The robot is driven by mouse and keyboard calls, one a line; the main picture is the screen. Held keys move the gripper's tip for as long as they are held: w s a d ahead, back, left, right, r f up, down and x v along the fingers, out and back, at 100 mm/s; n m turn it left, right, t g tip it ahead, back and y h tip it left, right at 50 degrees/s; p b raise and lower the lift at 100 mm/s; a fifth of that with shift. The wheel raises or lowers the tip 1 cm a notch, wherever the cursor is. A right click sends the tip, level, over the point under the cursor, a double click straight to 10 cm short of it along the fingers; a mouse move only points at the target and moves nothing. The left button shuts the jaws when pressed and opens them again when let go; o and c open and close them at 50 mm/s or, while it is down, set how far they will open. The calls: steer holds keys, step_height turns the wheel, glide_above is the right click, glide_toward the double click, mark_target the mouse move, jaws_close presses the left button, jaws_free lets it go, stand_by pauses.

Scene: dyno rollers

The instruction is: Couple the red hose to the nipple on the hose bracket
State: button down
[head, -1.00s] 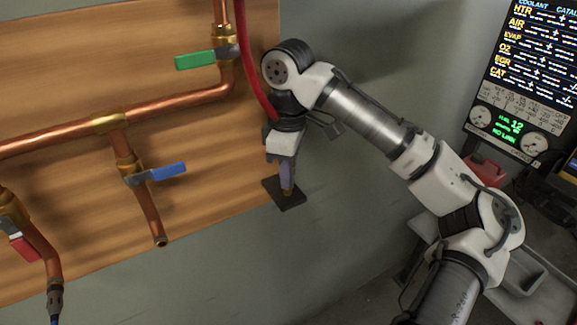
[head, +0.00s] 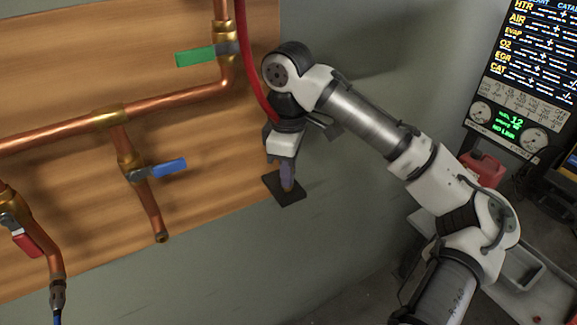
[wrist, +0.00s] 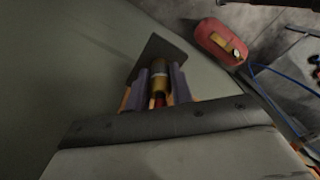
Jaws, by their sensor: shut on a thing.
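The red hose (head: 246,60) hangs down from the top of the head view and passes behind my wrist. My gripper (head: 288,177) points down at the dark square plate of the hose bracket (head: 291,199). In the wrist view, my purple fingers (wrist: 161,84) are shut around the brass end fitting (wrist: 160,76) of the hose, and a bit of red hose (wrist: 160,100) shows below it. The fitting is in line with the bracket plate, which also shows in the wrist view (wrist: 172,48). The nipple is hidden, so I cannot tell how far the fitting sits over it.
Copper pipes (head: 60,133) with a green-handled valve (head: 195,56), a blue-handled valve (head: 168,168) and a red-handled valve (head: 25,243) run over the wooden board to the left. A red can (wrist: 220,41) stands on the floor. A display panel (head: 530,60) is at right.

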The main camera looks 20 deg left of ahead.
steer(key=shift+f, duration=0.1)
steer(key=c, duration=1.1)
jaws_free()
steer(key=shift+c, duration=0.2)
